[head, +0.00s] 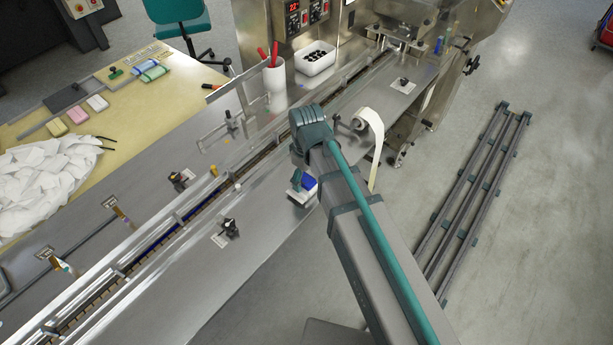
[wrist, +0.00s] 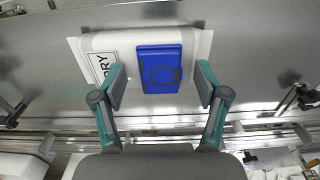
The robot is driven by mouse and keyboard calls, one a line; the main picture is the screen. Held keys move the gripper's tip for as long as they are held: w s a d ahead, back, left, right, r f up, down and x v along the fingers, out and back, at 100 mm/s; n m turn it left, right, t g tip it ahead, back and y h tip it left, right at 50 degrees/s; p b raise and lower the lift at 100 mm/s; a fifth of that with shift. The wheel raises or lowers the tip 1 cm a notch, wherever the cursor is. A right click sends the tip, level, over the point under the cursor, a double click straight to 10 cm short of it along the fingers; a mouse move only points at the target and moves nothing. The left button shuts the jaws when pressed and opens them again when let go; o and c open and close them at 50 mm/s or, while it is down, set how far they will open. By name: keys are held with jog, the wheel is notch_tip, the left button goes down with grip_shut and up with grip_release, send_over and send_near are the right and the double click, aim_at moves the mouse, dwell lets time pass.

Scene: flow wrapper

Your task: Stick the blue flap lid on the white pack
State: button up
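The white pack (wrist: 112,42) lies on the steel table, with black lettering ending in "RY" on its left part. The blue flap lid (wrist: 160,68), a blue rectangle with a round outline, is over the middle of the pack and roughly square to it. It looks to be resting on the pack, but full contact cannot be seen. My gripper (wrist: 161,86) is open, one finger on each side of the lid with a gap on both sides. In the head view the pack (head: 298,195) and lid (head: 309,183) are partly hidden by my gripper (head: 298,181) and arm.
The conveyor channel (head: 175,236) with its guide rails runs to the left of the pack. A label roll (head: 371,122) with a hanging strip stands beyond my arm. A small black clamp (head: 230,228) is on the table nearer the front. Bare steel surrounds the pack.

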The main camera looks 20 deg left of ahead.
notch_tip(320, 180, up, 12)
dwell(0.9)
dwell(0.3)
jog(key=w+d+f+m, duration=0.2)
jog(key=d+f+m, duration=0.1)
jog(key=d+f, duration=0.45)
jog(key=w+d+f+m, duration=0.2)
jog(key=d+f+m, duration=0.1)
jog(key=d+f, duration=0.45)
jog(key=s+d+f+m, duration=0.3)
jog(key=d+f+m, duration=0.1)
jog(key=d+f, duration=0.4)
jog(key=s+d+f+m, duration=0.3)
jog(key=d+f, duration=0.3)
jog(key=d, duration=0.4)
jog(key=s+f+g, duration=0.2)
jog(key=s+f, duration=0.4)
jog(key=s, duration=0.3)
jog(key=s+f+g+b, duration=0.1)
jog(key=s+f+g, duration=0.1)
jog(key=s+f, duration=0.5)
jog(key=s+f+g+b, duration=0.1)
jog(key=s+f+g, duration=0.1)
jog(key=s+f, duration=0.5)
jog(key=s+a, duration=0.1)
jog(key=s, duration=0.4)
jog(key=shift+s+g, duration=0.4)
